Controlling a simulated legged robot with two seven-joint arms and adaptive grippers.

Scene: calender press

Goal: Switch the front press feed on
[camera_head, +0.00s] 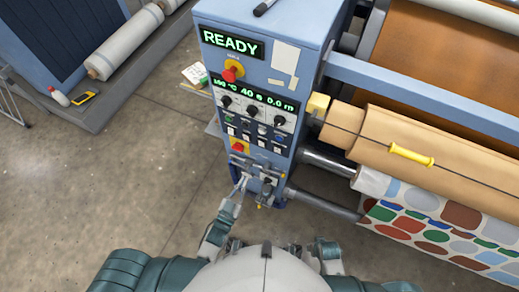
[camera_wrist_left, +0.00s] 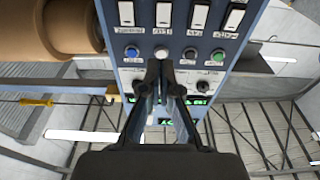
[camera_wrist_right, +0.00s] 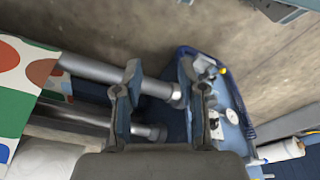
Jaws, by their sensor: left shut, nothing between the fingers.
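The blue control cabinet (camera_head: 262,70) stands in the middle of the head view, with a green READY display (camera_head: 230,43). Its front has knobs (camera_head: 252,111), a row of small round buttons and a row of white rocker switches (camera_head: 247,136); the labels are too small to read. My left gripper (camera_head: 242,181) is shut and empty, low before the cabinet. In the left wrist view its fingertips (camera_wrist_left: 160,65) overlap the panel just below the white button (camera_wrist_left: 161,52), under the white rockers (camera_wrist_left: 163,14); contact cannot be told. My right gripper (camera_wrist_right: 160,75) is open and empty.
Red stop buttons on yellow sit high (camera_head: 232,71) and low (camera_head: 239,146) on the cabinet. Brown rolls (camera_head: 430,140) with a yellow handle (camera_head: 411,154) and a patterned sheet (camera_head: 440,222) lie to the right. Metal rollers (camera_wrist_right: 110,75) lie beyond my right fingers. The left floor is mostly clear.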

